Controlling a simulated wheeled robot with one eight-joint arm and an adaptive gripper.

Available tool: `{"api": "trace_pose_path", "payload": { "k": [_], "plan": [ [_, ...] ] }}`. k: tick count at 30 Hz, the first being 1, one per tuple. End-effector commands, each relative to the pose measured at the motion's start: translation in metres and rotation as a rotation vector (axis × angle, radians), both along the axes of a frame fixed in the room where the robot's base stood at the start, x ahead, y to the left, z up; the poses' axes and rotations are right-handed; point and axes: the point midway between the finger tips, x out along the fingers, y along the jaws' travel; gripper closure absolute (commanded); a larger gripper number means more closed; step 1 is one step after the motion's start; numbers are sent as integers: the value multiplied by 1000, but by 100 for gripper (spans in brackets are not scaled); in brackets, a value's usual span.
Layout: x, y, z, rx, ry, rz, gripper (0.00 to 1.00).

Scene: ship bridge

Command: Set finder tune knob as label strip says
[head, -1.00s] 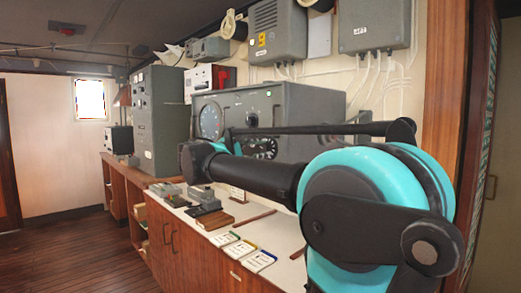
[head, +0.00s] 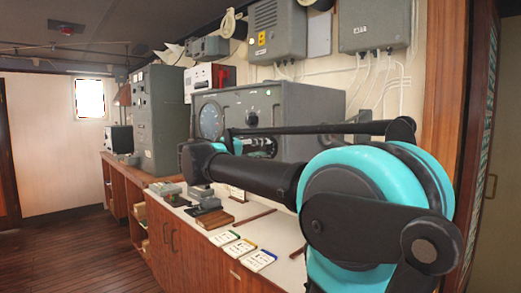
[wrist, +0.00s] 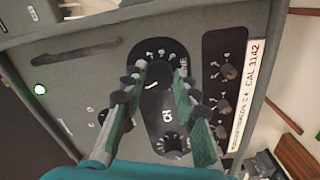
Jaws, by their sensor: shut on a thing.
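The finder (head: 290,100) is a grey cabinet under the wall boxes in the head view. In the wrist view its panel shows turned on its side. The tune knob (wrist: 158,76) is dark, with a numbered dial around it and a label ending in "NE" beside it. My gripper (wrist: 159,72) is shut on this knob, one finger on each side, partly hiding the dial. The knob's exact setting is hard to read. A white label strip (wrist: 250,75) reads "CAL 3142", with smaller, unclear print beside it.
Below the tune knob is another numbered knob (wrist: 172,146), near "CH". Several small knobs (wrist: 229,71) line the dark panel by the strip. A green lamp (wrist: 40,89) is lit at the left. Cards (head: 260,261) lie on the white counter.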

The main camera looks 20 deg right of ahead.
Motion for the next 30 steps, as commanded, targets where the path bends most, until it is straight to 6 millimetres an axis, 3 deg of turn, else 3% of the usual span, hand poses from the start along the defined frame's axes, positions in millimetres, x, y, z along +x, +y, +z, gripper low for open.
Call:
{"api": "trace_pose_path", "payload": {
  "k": [10, 25, 26, 30],
  "plan": [
    [0, 0, -2, 45, -118, -1, 100],
    [0, 0, -2, 52, -134, -2, 100],
    [0, 0, -2, 52, -134, -2, 70],
    [0, 0, -2, 51, -134, -1, 52]
  ]
}}
